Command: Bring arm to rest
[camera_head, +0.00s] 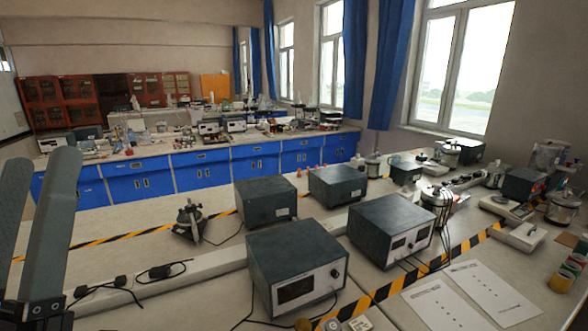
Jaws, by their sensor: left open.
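My left gripper (42,165) stands at the left edge of the head view, its two grey fingers pointing up and spread apart. Nothing shows between the fingers. It is in front of the near white bench (140,235) as seen here, and I see no contact with anything. The lower part of the gripper is cut off by the frame. My right gripper and arm are not in view.
Dark instrument boxes stand on the near bench, the largest (295,275) front centre and another (390,230) to its right. Black cables and a small stand (190,220) lie left of them. Paper sheets (470,300) lie front right. A blue-fronted bench (200,170) stands behind.

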